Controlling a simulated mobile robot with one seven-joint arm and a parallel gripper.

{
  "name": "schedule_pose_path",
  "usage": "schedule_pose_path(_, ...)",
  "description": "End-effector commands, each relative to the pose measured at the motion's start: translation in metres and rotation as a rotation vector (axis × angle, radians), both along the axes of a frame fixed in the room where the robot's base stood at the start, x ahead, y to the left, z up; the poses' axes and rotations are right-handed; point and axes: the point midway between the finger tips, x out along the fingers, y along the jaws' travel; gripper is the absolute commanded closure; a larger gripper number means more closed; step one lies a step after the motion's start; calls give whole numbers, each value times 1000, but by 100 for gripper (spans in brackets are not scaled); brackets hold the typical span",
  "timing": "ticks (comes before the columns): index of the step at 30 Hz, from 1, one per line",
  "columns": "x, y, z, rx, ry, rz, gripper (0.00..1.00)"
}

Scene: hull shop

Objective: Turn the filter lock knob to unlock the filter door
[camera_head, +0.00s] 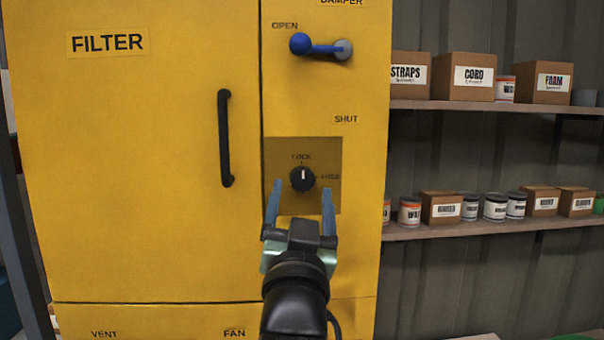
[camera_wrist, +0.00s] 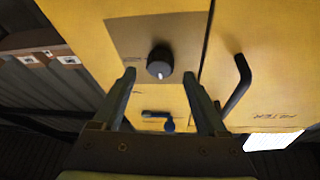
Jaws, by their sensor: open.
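The filter lock knob (camera_head: 302,179) is a round black knob with a white pointer mark, on a darker square plate (camera_head: 329,203) on the yellow cabinet. In the head view its pointer stands upright, toward the "LOCK" label; another label to its right is hard to read. The filter door (camera_head: 130,180) is yellow, marked "FILTER", and looks closed, with a black vertical handle (camera_head: 225,138). My gripper (camera_head: 300,196) is open and empty, its fingers pointing at the plate just below the knob. In the wrist view the knob (camera_wrist: 160,62) is beyond and between the fingertips, apart from them.
A blue-knobbed damper lever (camera_head: 318,46) sits above the plate, at the "OPEN" label; it also shows in the wrist view (camera_wrist: 167,124). Shelves (camera_head: 480,232) with boxes and cans stand right of the cabinet. VENT and FAN labels are below the door.

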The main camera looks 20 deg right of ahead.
Motion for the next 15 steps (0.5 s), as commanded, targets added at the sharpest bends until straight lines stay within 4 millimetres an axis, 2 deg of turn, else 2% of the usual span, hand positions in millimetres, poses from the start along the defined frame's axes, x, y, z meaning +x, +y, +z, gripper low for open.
schedule_pose_path(1, 6, -3, 6, 0, 0, -1, 25)
schedule_pose_path(6, 17, -8, 9, 0, 0, 0, 25)
schedule_pose_path(15, 20, -9, 9, 0, 0, 0, 25)
